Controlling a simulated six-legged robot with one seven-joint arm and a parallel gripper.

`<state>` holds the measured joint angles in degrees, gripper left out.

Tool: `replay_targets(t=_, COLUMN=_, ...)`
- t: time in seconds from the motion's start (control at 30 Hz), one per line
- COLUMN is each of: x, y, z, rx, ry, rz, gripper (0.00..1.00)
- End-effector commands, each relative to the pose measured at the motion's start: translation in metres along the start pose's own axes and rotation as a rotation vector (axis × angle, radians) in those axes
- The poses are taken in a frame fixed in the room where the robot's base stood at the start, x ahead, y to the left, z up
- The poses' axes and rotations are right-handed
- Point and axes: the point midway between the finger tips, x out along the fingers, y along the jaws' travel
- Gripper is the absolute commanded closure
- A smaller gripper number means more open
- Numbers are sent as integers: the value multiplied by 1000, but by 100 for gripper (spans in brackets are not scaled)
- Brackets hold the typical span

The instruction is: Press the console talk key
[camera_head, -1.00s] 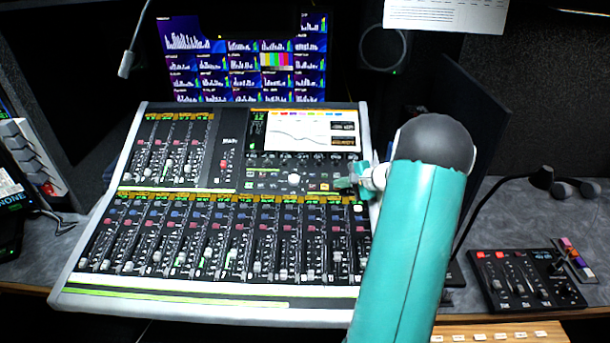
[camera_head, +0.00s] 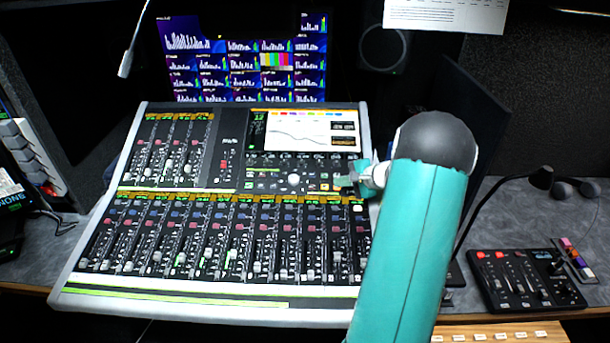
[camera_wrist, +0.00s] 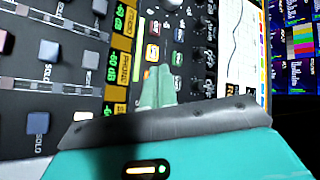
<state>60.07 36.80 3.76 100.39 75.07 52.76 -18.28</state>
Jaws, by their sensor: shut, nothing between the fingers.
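The mixing console (camera_head: 66,277) stands tilted on the desk, with its small key block (camera_head: 318,181) below the built-in screen. My gripper (camera_head: 347,181) is over the right end of that block, with its fingers together and empty. In the wrist view my shut fingertips (camera_wrist: 158,76) point at the lit keys. A yellow-lit key (camera_wrist: 153,53) lies just beyond the tips, and an orange-lit key (camera_wrist: 149,73) is partly hidden beside them. I cannot read which is the talk key, nor tell whether the tips touch a key.
Console faders (camera_head: 205,250) fill the front, and rotary knobs (camera_wrist: 197,56) lie close to my fingers. The console screen (camera_head: 312,131) and monitor wall (camera_head: 245,65) are behind. A gooseneck lamp (camera_head: 541,177) and small control box (camera_head: 524,281) are at right. Bare desk (camera_head: 505,215) shows there.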

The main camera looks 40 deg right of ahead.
Motion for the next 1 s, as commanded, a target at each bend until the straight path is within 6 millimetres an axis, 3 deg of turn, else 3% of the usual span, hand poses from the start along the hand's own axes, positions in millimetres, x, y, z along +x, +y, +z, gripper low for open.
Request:
replay_targets(t=0.37, x=-3, y=-2, z=2, rx=0, ry=1, rz=0, gripper=100)
replay_targets(t=1.0, x=-41, y=-30, z=29, rx=0, ry=1, rz=0, gripper=100)
